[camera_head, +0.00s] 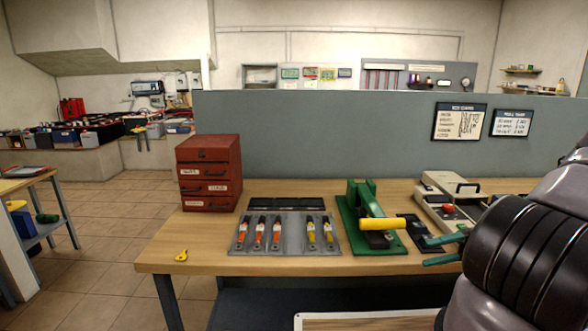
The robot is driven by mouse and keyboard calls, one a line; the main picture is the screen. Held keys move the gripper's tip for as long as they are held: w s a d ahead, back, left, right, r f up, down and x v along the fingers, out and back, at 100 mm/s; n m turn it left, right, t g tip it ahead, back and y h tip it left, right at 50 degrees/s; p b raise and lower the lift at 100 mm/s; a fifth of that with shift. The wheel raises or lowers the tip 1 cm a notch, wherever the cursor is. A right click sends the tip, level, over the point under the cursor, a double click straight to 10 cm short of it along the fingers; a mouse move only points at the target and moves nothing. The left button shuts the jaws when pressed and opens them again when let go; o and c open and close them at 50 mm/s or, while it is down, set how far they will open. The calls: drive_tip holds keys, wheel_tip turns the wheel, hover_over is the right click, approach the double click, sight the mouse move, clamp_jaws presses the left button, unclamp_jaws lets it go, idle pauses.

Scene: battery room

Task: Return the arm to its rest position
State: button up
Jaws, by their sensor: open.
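My arm (530,250) shows at the right edge as thick black and grey links, close to the camera and in front of the right end of the workbench (290,262). Its end is out of the picture, so my gripper is not in view. The arm hides part of the bench's right side and part of a grey and cream device (447,200).
The bench holds a red drawer box (208,172), a grey tray (236,246) of several tools, a green press with a yellow handle (382,224), green-handled pliers (442,260) and a yellow tag (181,255). A grey partition (300,135) stands behind.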

drive_tip(key=w+a+r+m+h, duration=0.1)
drive_tip(key=a+r+h, duration=0.1)
drive_tip(key=r+h, duration=0.55)
drive_tip(key=w+a+r+m+h, duration=0.1)
drive_tip(key=r+h, duration=0.3)
drive_tip(key=r, duration=0.6)
drive_tip(key=s+a+r+m+t+h, duration=0.15)
drive_tip(key=s+a+r+t, duration=0.25)
drive_tip(key=r, duration=0.5)
drive_tip(key=s+a+r+m+t+h, duration=0.1)
drive_tip(key=s+a+r+m+t, duration=0.3)
drive_tip(key=r, duration=0.6)
drive_tip(key=m+g+y, duration=0.2)
drive_tip(key=m+g, duration=0.2)
drive_tip(key=m, duration=0.8)
hover_over(400, 219)
drive_tip(key=s+d, duration=0.2)
drive_tip(key=d, duration=0.2)
wheel_tip(400, 219, down, 26)
drive_tip(key=x, duration=1)
drive_tip(key=shift+s+a+f, duration=0.15)
drive_tip(key=shift+a+f, duration=0.1)
drive_tip(key=shift+f, duration=0.15)
